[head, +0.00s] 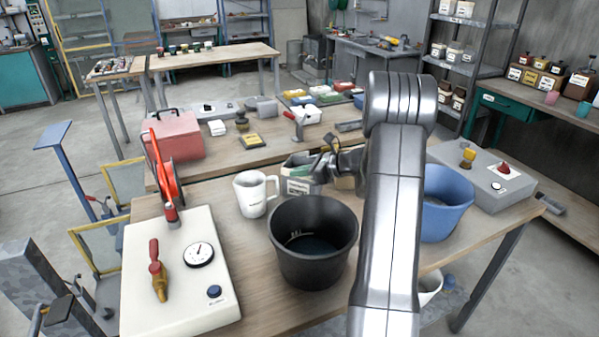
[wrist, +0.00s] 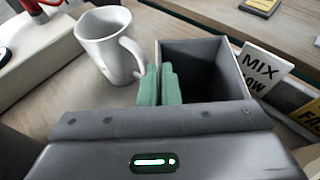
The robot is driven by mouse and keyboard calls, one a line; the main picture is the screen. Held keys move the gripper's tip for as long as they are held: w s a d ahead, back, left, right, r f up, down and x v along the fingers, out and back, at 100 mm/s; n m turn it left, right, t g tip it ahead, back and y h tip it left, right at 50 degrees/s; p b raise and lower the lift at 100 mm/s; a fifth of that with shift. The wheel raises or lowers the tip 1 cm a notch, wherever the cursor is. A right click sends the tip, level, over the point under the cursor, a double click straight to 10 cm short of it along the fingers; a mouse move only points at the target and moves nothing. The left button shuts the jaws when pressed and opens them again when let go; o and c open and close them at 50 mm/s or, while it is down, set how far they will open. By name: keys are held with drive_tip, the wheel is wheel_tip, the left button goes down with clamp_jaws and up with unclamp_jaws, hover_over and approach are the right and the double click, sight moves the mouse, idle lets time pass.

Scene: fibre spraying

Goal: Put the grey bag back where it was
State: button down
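The grey bag (wrist: 200,65) shows in the wrist view as a stiff, box-like, open-topped thing with dark grey inner walls. In the head view, a grey open-topped shape (head: 299,187) with a pale label stands at the middle of the bench and seems to be the same thing. My gripper (wrist: 158,75) has two green fingers close together, one on each side of the bag's left wall. It looks shut on that wall. My arm and wrist hide part of the bag in the head view. I cannot tell whether the bag touches the bench.
A white mug (head: 255,193) stands just left of the bag. A black bucket (head: 313,240) is in front, a blue bucket (head: 446,203) right behind my arm. A MIX card (wrist: 262,68) stands beside the bag. A white gauge box (head: 180,275) fills the bench's left end.

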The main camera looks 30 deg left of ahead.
drive_tip(key=shift+f, duration=0.2)
drive_tip(key=shift+f+b, duration=0.2)
drive_tip(key=shift+b, duration=0.2)
drive_tip(key=c, duration=1.6)
unclamp_jaws()
drive_tip(key=shift+c, duration=0.2)
drive_tip(key=shift+r, duration=0.1)
drive_tip(key=shift+d+r+p, duration=0.2)
drive_tip(key=shift+r+p, duration=0.05)
drive_tip(key=shift+p, duration=0.15)
drive_tip(key=s+b+v, duration=0.1)
drive_tip(key=b+v, duration=0.2)
drive_tip(key=v, duration=0.8)
drive_tip(key=shift+w+d, duration=0.35)
drive_tip(key=shift+w, duration=0.1)
drive_tip(key=shift+a, duration=0.1)
